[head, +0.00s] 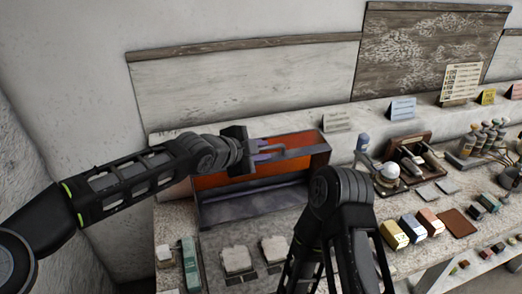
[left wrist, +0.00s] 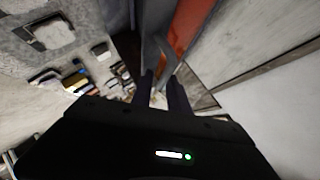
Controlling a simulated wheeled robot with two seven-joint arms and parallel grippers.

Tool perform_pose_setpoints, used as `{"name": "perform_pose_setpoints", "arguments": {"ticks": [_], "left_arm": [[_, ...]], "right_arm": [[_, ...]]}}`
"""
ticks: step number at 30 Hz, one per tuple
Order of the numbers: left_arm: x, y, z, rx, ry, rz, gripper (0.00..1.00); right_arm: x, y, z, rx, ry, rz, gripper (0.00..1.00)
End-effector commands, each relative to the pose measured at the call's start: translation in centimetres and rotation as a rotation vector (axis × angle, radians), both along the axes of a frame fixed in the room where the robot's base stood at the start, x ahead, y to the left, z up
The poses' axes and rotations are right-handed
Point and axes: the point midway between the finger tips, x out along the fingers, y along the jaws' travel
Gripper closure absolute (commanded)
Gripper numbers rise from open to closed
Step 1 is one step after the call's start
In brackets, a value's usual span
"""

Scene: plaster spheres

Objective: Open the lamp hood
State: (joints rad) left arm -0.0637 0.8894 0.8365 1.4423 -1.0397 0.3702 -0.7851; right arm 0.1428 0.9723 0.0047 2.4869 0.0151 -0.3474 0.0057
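The lamp hood (head: 298,170) is a long box with an orange-red panel, standing on the bench against the wall. A grey bar handle (head: 292,152) sticks out from the panel. A dark grey trough-like part (head: 250,206) lies below and in front of it. My left gripper (head: 262,150) is at the handle's left end, its purple fingers apart. In the left wrist view, the fingers (left wrist: 163,88) stand on either side of the curved handle (left wrist: 168,62); whether they touch it is unclear. My right arm folds up in front of the hood's right end; its gripper is out of view.
To the right stand a white sphere (head: 387,173), a wooden tray (head: 414,159), bottles (head: 478,138) and coloured blocks (head: 410,229). Pale slabs (head: 237,258) and a green block (head: 190,262) lie in front. Small cards stand on the ledge behind.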

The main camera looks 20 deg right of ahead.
Motion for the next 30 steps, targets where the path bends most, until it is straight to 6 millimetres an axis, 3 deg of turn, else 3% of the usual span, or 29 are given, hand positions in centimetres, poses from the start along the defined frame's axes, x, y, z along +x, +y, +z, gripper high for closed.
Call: {"name": "perform_pose_setpoints", "arguments": {"ticks": [10, 22, 30], "left_arm": [[-0.2, 0.4, 0.2, 0.000, -0.002, 0.000, 0.80], [-2.8, 4.9, 3.0, 0.000, -0.002, 0.003, 0.80], [-3.6, 5.8, 3.8, 0.001, 0.000, -0.001, 0.80]], "right_arm": [[0.0, 0.0, -0.2, 0.001, -0.001, 0.000, 1.00], [0.1, 0.2, -1.8, 0.005, -0.008, 0.002, 1.00], [0.1, 0.2, -1.9, 0.006, -0.009, 0.001, 1.00]]}}
